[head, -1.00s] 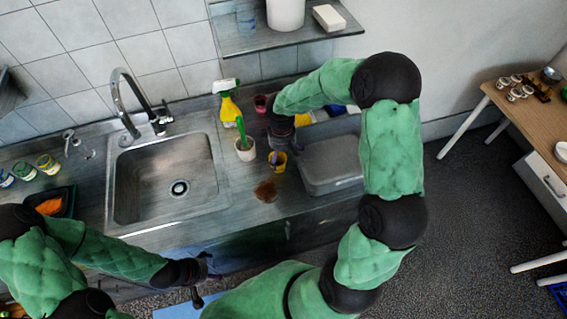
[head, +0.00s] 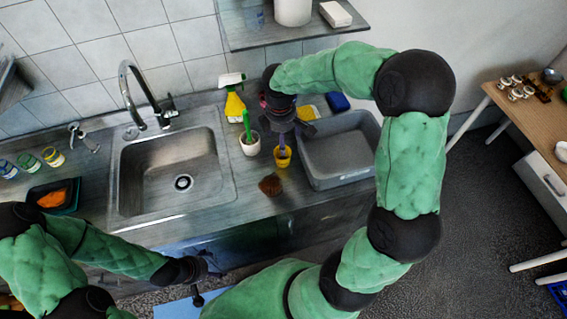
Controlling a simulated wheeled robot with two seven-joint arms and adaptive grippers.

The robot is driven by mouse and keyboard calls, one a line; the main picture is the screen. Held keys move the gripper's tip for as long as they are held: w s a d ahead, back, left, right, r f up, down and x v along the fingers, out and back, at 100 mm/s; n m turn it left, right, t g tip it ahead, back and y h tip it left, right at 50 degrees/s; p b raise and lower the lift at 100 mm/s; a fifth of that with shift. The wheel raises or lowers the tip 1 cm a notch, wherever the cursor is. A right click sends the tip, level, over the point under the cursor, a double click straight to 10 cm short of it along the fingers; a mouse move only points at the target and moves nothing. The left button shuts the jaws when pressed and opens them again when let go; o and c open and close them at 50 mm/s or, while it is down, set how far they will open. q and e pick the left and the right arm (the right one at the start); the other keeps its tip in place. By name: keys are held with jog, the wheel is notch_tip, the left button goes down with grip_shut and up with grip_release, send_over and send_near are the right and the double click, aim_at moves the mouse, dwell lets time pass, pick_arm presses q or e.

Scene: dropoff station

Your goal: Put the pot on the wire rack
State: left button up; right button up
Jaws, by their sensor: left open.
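No cooking pot or wire rack can be made out with certainty. A small white plant-style pot (head: 250,146) with a green-handled brush stands on the counter right of the sink. A yellow cup (head: 282,161) with a purple handle in it stands beside it. My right gripper (head: 284,127) is above the yellow cup, its dark fingers near the purple handle; whether it grips anything is unclear. My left gripper (head: 204,279) is open and empty, low in front of the counter edge, below the sink.
The metal sink (head: 150,170) is empty. A grey basin (head: 328,180) stands right of the yellow cup. A spray bottle (head: 234,103), a brown patch (head: 270,185) and several jars (head: 52,157) are on the counter. A wooden table (head: 530,105) stands far right.

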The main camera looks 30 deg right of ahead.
jog(key=f+n, duration=0.1)
jog(key=n, duration=0.1)
jog(key=n+b, duration=0.3)
jog(key=n, duration=0.1)
send_over(281, 163)
jog(key=w+d, duration=0.2)
jog(key=w, duration=0.1)
jog(key=shift+h, duration=0.4)
jog(key=f, duration=0.5)
jog(key=shift+s+d, duration=0.15)
jog(key=shift+s, duration=0.05)
jog(key=shift+s+f, duration=0.3)
jog(key=shift+f, duration=0.5)
notch_tip(281, 163, down, 4)
jog(key=shift+s+r+b, duration=0.1)
jog(key=shift+r+b, duration=0.15)
jog(key=shift+b, duration=0.3)
jog(key=shift+f, duration=0.5)
pick_arm(q)
jog(key=f, duration=0.5)
jog(key=shift+w+d, duration=0.2)
jog(key=shift+w, duration=0.15)
pick_arm(e)
jog(key=c, duration=0.9)
